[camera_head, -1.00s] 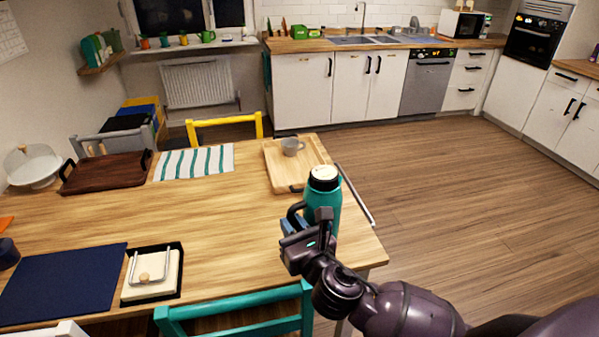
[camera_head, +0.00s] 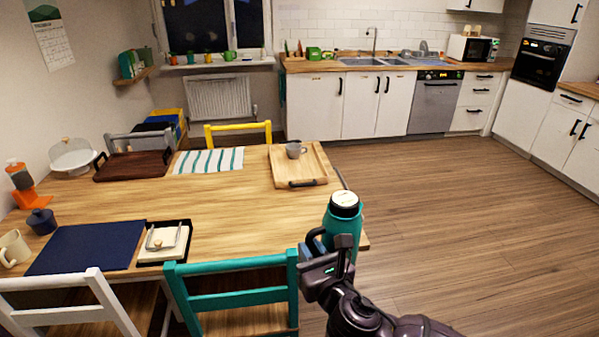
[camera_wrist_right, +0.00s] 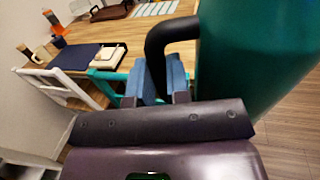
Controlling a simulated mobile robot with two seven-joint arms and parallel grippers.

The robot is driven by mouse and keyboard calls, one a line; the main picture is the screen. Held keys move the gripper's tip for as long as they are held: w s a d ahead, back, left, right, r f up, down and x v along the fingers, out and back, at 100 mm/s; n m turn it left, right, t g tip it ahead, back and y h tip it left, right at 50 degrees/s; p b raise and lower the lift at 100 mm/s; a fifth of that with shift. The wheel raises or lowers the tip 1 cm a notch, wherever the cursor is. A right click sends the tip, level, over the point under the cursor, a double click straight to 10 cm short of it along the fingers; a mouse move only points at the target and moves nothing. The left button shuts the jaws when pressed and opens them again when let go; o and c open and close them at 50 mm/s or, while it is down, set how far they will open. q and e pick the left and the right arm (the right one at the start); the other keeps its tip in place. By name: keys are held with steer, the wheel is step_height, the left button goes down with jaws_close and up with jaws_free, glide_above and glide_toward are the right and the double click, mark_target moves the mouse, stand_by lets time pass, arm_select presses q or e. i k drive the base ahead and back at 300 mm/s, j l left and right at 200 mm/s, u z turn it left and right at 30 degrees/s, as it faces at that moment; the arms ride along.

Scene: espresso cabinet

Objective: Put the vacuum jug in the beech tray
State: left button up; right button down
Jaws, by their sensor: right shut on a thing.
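The vacuum jug (camera_head: 343,222) is teal with a white-topped black lid and a dark handle. My right gripper (camera_head: 322,254) is shut on the jug's handle and holds it upright at the table's right front corner. In the right wrist view, the blue finger pads (camera_wrist_right: 164,80) close on the black handle, and the teal jug body (camera_wrist_right: 255,60) fills the right side. My left gripper is not in view.
A teal chair (camera_head: 235,296) and a white chair (camera_head: 65,290) stand at the table's near side. A navy mat (camera_head: 88,248), a napkin holder (camera_head: 165,240) and a dark brown tray (camera_head: 133,166) lie on the table (camera_head: 225,205). The tabletop before the beech tray is clear.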

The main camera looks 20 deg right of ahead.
mark_target(298, 175)
steer(key=k+u, duration=0.15)
steer(key=u, duration=0.2)
steer(key=k+u, duration=0.1)
steer(key=u, duration=1.3)
steer(key=k+l, duration=0.1)
steer(key=l, duration=0.4)
steer(key=k+l, duration=0.15)
steer(key=l, duration=0.35)
steer(key=k+l, duration=0.1)
steer(key=l, duration=0.4)
steer(key=k+l, duration=0.1)
steer(key=l, duration=0.4)
steer(key=k+l, duration=0.1)
steer(key=l, duration=0.45)
steer(key=k+l, duration=0.15)
steer(key=l, duration=0.35)
steer(key=k+l, duration=0.1)
steer(key=l, duration=0.4)
steer(key=k+l, duration=0.1)
steer(key=l, duration=0.4)
